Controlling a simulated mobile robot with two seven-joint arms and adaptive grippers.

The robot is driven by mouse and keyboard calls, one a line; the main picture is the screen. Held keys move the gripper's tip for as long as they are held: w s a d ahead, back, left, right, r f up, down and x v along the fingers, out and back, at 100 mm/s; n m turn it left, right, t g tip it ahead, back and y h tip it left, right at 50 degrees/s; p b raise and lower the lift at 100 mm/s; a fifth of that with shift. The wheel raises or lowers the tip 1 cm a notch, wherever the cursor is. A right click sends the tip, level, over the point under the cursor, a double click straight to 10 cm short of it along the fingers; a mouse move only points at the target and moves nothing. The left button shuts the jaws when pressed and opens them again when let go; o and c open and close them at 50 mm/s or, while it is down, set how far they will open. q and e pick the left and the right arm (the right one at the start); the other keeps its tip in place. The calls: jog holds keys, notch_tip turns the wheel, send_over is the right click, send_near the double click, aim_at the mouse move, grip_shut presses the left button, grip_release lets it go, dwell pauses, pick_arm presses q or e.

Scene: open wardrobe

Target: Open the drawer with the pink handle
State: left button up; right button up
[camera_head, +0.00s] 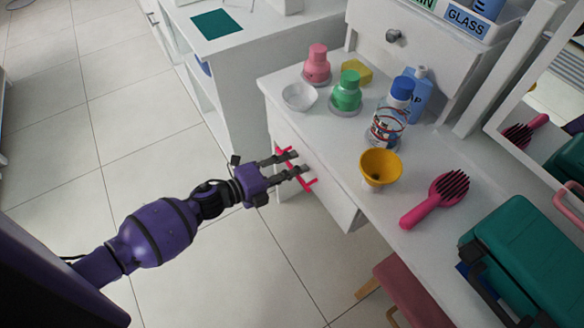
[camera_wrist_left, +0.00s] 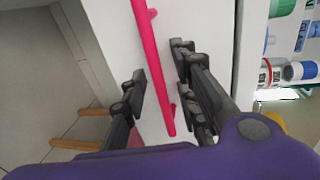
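The pink handle (camera_head: 311,184) is a bar on the white drawer front (camera_head: 338,200) under the counter's left end. In the left wrist view the pink handle (camera_wrist_left: 154,70) runs lengthwise between my two dark fingers. My left gripper (camera_head: 299,163) is at the handle, its fingertips close to the drawer front. In the left wrist view the left gripper (camera_wrist_left: 160,68) is open, one finger on each side of the bar, with visible gaps. The drawer front looks flush with the counter. My right gripper is not in view.
A pink stool (camera_head: 412,295) stands below. The tiled floor at left is clear.

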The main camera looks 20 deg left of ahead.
pick_arm(q)
jog(key=shift+w+f, duration=0.1)
grip_shut()
dwell(0.4)
jog(key=f+v, duration=0.2)
jog(key=v, duration=1.2)
jog(key=s+f+v, duration=0.1)
jog(key=f+v, duration=0.2)
jog(key=v, duration=1.1)
jog(key=shift+a, duration=0.4)
jog(key=shift+f, duration=0.1)
grip_release()
